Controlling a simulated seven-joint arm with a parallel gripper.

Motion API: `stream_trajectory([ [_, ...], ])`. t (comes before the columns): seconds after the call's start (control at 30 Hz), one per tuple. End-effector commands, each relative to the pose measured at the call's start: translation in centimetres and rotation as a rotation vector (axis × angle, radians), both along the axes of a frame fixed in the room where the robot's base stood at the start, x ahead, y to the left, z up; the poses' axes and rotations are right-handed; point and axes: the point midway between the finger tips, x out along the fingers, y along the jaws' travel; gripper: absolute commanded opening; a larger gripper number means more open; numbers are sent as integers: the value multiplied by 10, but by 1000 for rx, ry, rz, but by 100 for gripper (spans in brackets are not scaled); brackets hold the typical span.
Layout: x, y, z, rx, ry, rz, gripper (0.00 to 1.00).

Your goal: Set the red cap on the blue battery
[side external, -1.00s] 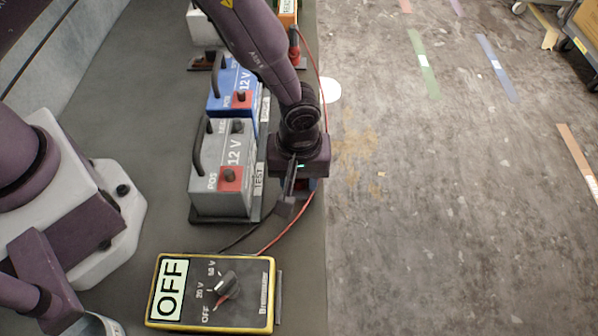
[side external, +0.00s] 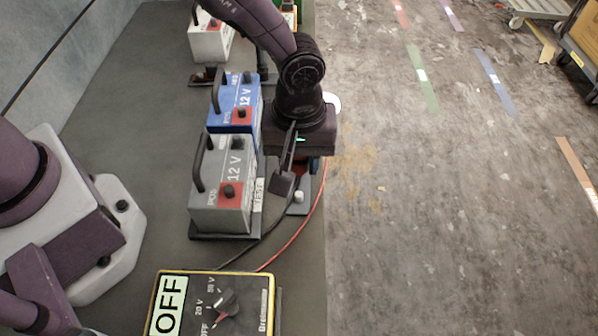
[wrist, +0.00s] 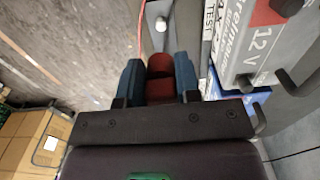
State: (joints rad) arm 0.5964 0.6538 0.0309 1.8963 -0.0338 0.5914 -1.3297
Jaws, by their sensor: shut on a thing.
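My gripper (side external: 300,168) hangs at the bench's right edge, to the right of the grey battery. It is shut on a red, rounded piece, which I take to be the red cap (wrist: 159,76), held between the fingers in the wrist view. In the side view only a bit of red shows by the fingers. The blue battery (side external: 222,115) stands behind the grey one, with a black handle and a red patch with a dark terminal on top. My arm is to its right. A blue strip of it shows in the wrist view (wrist: 247,98).
The grey battery (side external: 216,215) with a TEST label stands in front of the blue one; a white battery (side external: 208,42) is behind. A small plate with a pale peg (side external: 299,197) lies below my gripper. The yellow-edged meter (side external: 250,285) reads OFF; its red lead (side external: 296,240) runs beside the peg.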

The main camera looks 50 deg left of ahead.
Motion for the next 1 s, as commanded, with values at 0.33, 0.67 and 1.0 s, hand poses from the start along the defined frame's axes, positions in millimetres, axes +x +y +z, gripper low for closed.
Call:
stream_trajectory([
  [0.33,0,0,20,0,0,-1,9],
  [0.67,0,0,34,-1,-1,-1,9],
  [1.0,0,0,45,0,0,0,9],
])
